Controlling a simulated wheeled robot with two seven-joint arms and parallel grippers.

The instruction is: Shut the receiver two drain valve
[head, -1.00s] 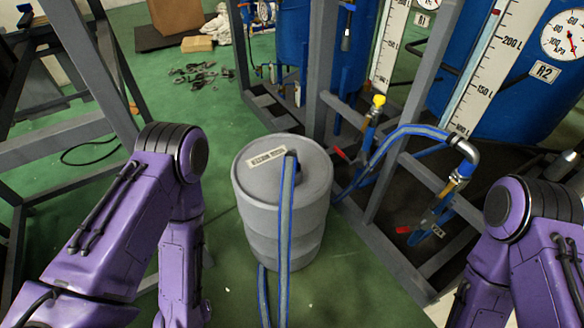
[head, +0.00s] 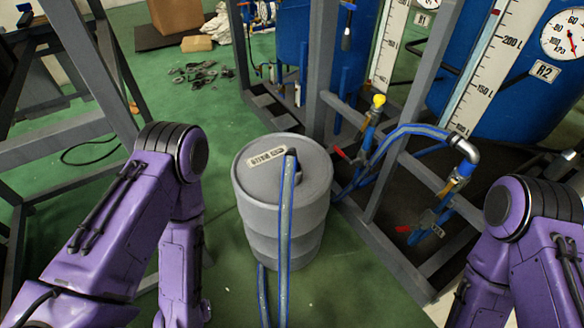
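The R2 label (head: 545,71) is on the blue receiver tank (head: 470,105) at the upper right. Below it, a pipe fitting comes down to a valve with a red lever handle (head: 403,229), low inside the grey frame. A small tag (head: 438,231) hangs beside this valve. A second red lever (head: 340,153) sits further left, near a yellow-topped pipe (head: 378,101). Which lever is receiver two's drain is not readable from tags. Both my purple arms reach down at left and right; their grippers are outside the picture.
A grey drum (head: 258,215) with a blue hose (head: 287,235) stands in the middle. Another blue hose (head: 410,131) arches to the pipe elbow. Grey frame posts (head: 402,120) and a lower rail (head: 385,250) bound the valve area. Green floor is free around the drum.

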